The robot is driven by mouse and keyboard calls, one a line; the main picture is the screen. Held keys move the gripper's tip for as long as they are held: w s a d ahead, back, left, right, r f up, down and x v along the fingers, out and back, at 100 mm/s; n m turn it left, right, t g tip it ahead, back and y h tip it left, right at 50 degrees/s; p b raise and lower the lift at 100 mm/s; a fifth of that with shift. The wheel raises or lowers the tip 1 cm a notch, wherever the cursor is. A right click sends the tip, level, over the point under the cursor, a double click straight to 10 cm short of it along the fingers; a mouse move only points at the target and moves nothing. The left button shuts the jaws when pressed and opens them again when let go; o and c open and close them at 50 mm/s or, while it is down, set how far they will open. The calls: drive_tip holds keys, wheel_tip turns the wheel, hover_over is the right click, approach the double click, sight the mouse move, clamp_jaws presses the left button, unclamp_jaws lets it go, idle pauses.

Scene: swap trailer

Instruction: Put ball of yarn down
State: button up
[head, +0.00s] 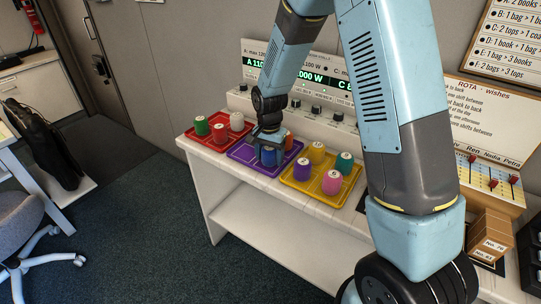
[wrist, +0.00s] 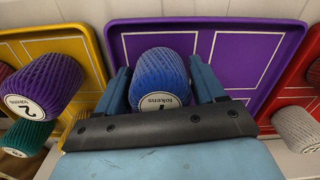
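The blue ball of yarn (wrist: 158,78), with a white label marked "tokens", sits between the two fingers of my gripper (wrist: 162,88) in the wrist view. Both fingers lie against its sides. Behind it is the purple tray (wrist: 262,60) with white outlined compartments. In the head view my gripper (head: 268,140) points down over the purple tray (head: 238,151), and the blue yarn (head: 268,158) shows just below it. The yarn is at or very near the tray; I cannot tell whether it touches.
A red tray (head: 190,136) with green and red yarn stands left. A yellow tray (head: 313,188) with yellow, purple and pink yarn stands right. A control panel with knobs (head: 308,112) runs behind the trays.

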wheel_tip(320, 180, up, 12)
drive_tip(key=shift+f, duration=0.15)
drive_tip(key=shift+s+d+r, duration=0.1)
drive_tip(key=shift+d+r, duration=0.1)
drive_tip(key=shift+r, duration=0.4)
drive_tip(key=s+d+r+n+t, duration=0.3)
drive_tip(key=s+d+r, duration=0.8)
drive_tip(key=r, duration=0.3)
drive_tip(key=s+d+r+n+t, duration=0.1)
drive_tip(key=s+d+r, duration=0.1)
drive_tip(key=s, duration=0.5)
drive_tip(key=s+d+r+n+t, duration=0.1)
drive_tip(key=s+d+r, duration=0.1)
drive_tip(key=s+d, duration=0.3)
drive_tip(key=shift+s+d+r+n+t, duration=0.3)
drive_tip(key=shift+s+n, duration=0.1)
drive_tip(key=shift+s, duration=0.85)
